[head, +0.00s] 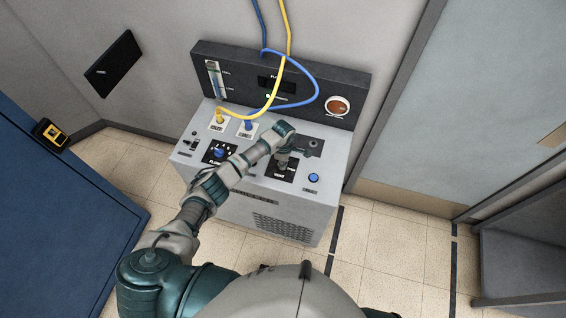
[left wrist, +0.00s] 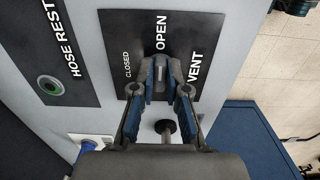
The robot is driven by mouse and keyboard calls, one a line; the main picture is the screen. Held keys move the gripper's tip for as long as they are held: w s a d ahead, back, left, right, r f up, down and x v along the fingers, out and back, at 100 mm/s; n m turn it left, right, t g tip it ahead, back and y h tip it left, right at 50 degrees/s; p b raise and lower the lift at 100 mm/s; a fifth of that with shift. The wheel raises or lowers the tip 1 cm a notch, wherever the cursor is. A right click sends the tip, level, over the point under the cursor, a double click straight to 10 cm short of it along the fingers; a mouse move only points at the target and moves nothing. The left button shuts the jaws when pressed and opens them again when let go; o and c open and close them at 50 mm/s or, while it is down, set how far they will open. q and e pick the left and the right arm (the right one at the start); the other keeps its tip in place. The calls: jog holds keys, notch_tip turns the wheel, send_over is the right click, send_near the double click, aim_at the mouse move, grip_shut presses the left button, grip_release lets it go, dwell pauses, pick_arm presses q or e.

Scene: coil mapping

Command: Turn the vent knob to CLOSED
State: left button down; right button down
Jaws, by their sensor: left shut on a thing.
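The vent knob (left wrist: 160,77) is dark with a light pointer line and sits on a black plate (left wrist: 200,30) lettered OPEN, CLOSED and VENT. Its line points up the picture toward OPEN in the left wrist view; CLOSED is to the left. My left gripper (left wrist: 161,88) is shut on the knob, one finger on each side. In the head view my left gripper (head: 283,160) reaches down over the vent plate (head: 278,174) on the console and hides the knob. My right gripper is not in view.
The grey console (head: 228,200) carries a blue button (head: 313,178) right of the vent plate, another blue knob (head: 219,153) to its left, and yellow (head: 268,108) and blue (head: 318,85) hoses behind. The HOSE REST plate (left wrist: 62,45) adjoins. A blue table (head: 55,215) stands at left.

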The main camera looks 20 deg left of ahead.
pick_arm(q)
jog(key=shift+w+n, duration=0.1)
jog(key=shift+n, duration=0.2)
jog(key=shift+a+f+n+b, duration=0.1)
jog(key=shift+a+n+b, duration=0.05)
jog(key=shift+n+b, duration=0.75)
jog(key=n, duration=0.2)
jog(key=shift+w+n+b, duration=0.1)
jog(key=shift+n+b, duration=0.2)
jog(key=shift+n, duration=1)
jog(key=n, duration=0.5)
jog(key=shift+w+b, duration=0.15)
jog(key=shift+b, duration=0.25)
jog(key=n, duration=0.5)
jog(key=shift+a+r, duration=0.15)
jog(key=shift+r, duration=0.05)
jog(key=shift+n, duration=0.4)
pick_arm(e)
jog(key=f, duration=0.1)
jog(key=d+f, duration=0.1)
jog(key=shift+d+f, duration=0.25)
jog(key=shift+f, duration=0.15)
pick_arm(q)
jog(key=shift+w, duration=0.1)
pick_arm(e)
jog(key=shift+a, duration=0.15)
